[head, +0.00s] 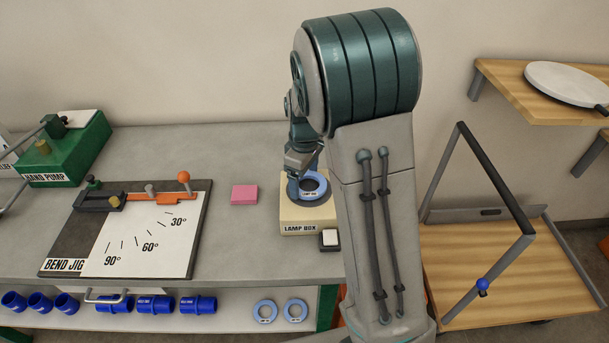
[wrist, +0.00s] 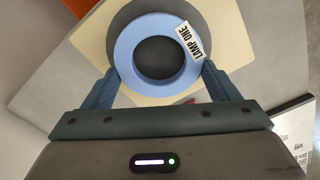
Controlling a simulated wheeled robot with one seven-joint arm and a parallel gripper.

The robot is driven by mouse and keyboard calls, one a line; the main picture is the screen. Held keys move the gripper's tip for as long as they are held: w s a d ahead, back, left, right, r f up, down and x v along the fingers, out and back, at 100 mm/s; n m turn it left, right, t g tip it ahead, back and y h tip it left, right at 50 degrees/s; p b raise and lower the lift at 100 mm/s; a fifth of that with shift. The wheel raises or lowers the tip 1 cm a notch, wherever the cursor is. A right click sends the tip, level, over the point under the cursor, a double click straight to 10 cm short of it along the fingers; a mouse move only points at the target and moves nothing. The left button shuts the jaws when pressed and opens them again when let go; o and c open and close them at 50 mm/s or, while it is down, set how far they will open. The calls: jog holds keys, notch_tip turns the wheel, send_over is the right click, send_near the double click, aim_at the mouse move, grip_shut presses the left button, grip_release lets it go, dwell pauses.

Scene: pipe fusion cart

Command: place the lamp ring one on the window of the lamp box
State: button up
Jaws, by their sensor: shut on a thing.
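The lamp ring one is a light blue ring with a white label reading LAMP ONE; it shows in the wrist view (wrist: 124,52) and in the head view (head: 323,181). My gripper (wrist: 157,82) is shut on the ring, with one finger on each side of it; in the head view my gripper (head: 303,180) reaches down at the box. The lamp box (head: 300,214) is a cream box with its name on the front. Its dark round window (wrist: 205,20) lies under the ring, partly covered by it. I cannot tell whether the ring touches the window.
A small black block with a white top (head: 330,239) stands at the box's front right. A pink block (head: 244,195) lies left of the box. The bend jig (head: 140,245) is further left. Two more blue rings (head: 265,311) lie on the lower shelf.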

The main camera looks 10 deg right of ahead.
jog(key=shift+f, duration=0.3)
jog(key=shift+f, duration=0.2)
jog(key=o, duration=0.9)
notch_tip(320, 180, up, 12)
jog(key=b, duration=0.1)
jog(key=s+d+m+t, duration=0.1)
jog(key=s+m+t, duration=0.2)
jog(key=s+m, duration=0.6)
jog(key=s+r, duration=0.1)
jog(key=s, duration=1.2)
jog(key=shift+m, duration=0.4)
